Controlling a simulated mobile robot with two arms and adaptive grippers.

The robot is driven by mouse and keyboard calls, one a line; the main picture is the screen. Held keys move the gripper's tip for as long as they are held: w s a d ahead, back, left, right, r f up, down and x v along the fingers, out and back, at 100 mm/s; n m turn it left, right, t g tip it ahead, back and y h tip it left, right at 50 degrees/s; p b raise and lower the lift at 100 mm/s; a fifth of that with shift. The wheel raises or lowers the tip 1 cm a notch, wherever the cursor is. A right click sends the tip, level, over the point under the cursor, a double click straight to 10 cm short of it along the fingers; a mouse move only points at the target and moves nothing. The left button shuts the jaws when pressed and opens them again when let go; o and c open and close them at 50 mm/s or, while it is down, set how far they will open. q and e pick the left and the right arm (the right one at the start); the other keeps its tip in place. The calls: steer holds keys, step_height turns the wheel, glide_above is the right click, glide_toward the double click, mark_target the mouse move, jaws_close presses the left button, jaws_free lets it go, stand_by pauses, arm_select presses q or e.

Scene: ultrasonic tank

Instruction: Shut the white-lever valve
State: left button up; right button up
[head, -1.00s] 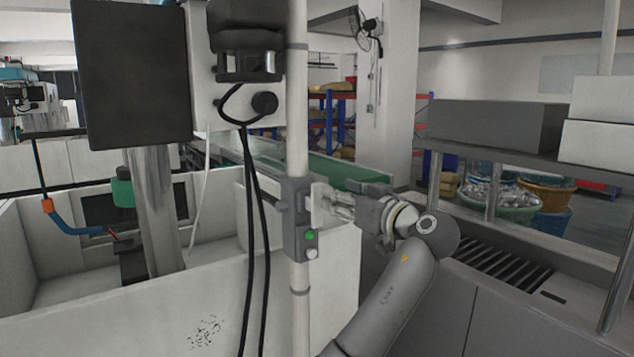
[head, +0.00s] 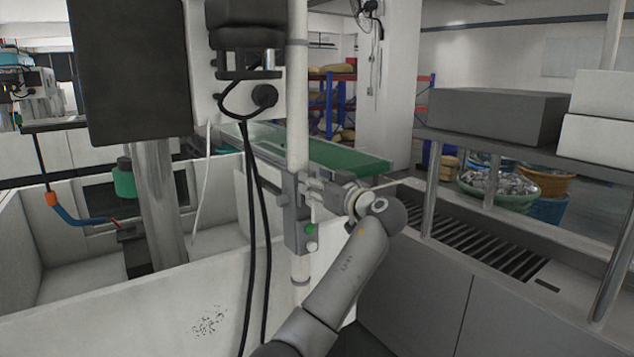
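A grey valve body or block (head: 291,232) sits on the upright white pipe (head: 297,110) in the middle of the head view. It carries a green round button (head: 310,229) and a pale round one (head: 311,246). A small pale plate, perhaps the white lever, is at the block's right side, partly hidden by my gripper. My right gripper (head: 314,192) reaches in from the right and is right at this side of the block. Its fingers are small and overlapped, so whether they grip anything cannot be told. My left gripper is out of view.
Two black cables (head: 262,230) hang just left of the pipe. A white-walled tank (head: 190,305) fills the lower left. A green conveyor (head: 345,158) runs behind the pipe. A steel counter with a slotted grate (head: 480,235) and a shelf with a grey box (head: 497,116) stand at right.

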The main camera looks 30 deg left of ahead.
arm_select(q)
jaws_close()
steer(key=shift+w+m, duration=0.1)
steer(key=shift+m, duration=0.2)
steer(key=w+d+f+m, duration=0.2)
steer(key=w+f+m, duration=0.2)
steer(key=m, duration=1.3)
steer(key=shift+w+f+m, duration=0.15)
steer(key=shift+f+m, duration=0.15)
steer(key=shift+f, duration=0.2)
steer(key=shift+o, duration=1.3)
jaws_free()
